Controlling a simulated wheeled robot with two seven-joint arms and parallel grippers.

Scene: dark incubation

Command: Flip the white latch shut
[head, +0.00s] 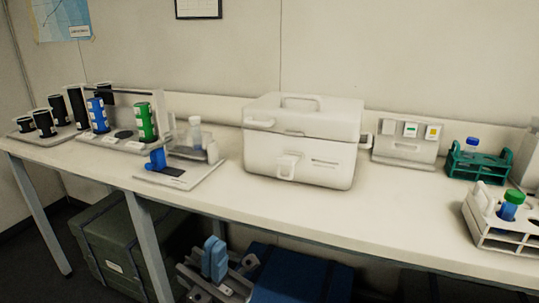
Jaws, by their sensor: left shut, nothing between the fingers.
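A white case (303,140) with its lid down stands mid-table against the back ledge. A white latch (287,166) is on its front, below the lid seam; its upper part stands out from the case wall. I cannot tell whether it is fastened. My left gripper (214,258), with blue fingers, is at the bottom of the view, low in front of the table edge. It is shut and empty, well apart from the case and the latch. My right gripper is not in view.
Left of the case are a flat stand with a blue piece (157,159) and a rack with blue and green cylinders (146,122). Right are a small panel (407,146), a green rack (478,165) and a white tube rack (505,238). The tabletop before the case is clear.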

